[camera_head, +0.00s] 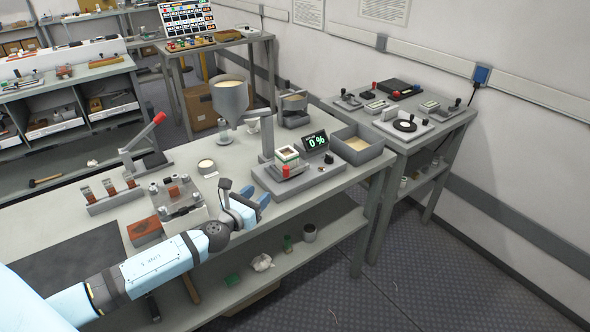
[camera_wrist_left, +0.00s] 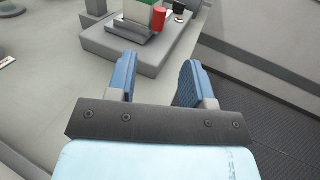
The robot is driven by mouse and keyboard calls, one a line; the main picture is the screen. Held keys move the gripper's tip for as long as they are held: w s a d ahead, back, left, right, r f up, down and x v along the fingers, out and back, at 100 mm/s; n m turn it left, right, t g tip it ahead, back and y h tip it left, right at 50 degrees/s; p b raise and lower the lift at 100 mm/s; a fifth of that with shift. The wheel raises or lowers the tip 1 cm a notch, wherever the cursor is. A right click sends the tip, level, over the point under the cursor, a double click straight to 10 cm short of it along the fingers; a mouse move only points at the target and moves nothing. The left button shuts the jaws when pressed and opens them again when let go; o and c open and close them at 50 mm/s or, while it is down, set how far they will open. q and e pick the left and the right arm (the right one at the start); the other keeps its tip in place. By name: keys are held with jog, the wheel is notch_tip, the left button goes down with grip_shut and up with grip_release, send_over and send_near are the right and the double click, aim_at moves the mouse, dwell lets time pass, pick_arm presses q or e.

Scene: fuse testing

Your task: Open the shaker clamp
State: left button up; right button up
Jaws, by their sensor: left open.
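The shaker (camera_head: 318,182) is a grey base on the bench, with a screen (camera_head: 315,142) reading 0 %. A white and green box-like fuse holder (camera_head: 287,156) sits on it, with the clamp's red handle (camera_head: 286,171) at its front. My left gripper (camera_head: 257,198) is open and empty, left of and in front of the shaker base, apart from the handle. Its blue fingers (camera_wrist_left: 158,67) point toward the base. My right gripper is out of view.
A hopper (camera_head: 230,98) of pale grains stands behind, left of the shaker. A grey sand tray (camera_head: 357,147) is right of it. A lever press (camera_head: 140,150) and clear fixture (camera_head: 180,200) stand left. The bench's front edge lies near my gripper.

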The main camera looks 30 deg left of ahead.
aim_at(284, 170)
pick_arm(q)
jog(key=w, duration=1.3)
jog(key=shift+s+p, duration=0.1)
jog(key=shift+p, duration=0.2)
grip_shut()
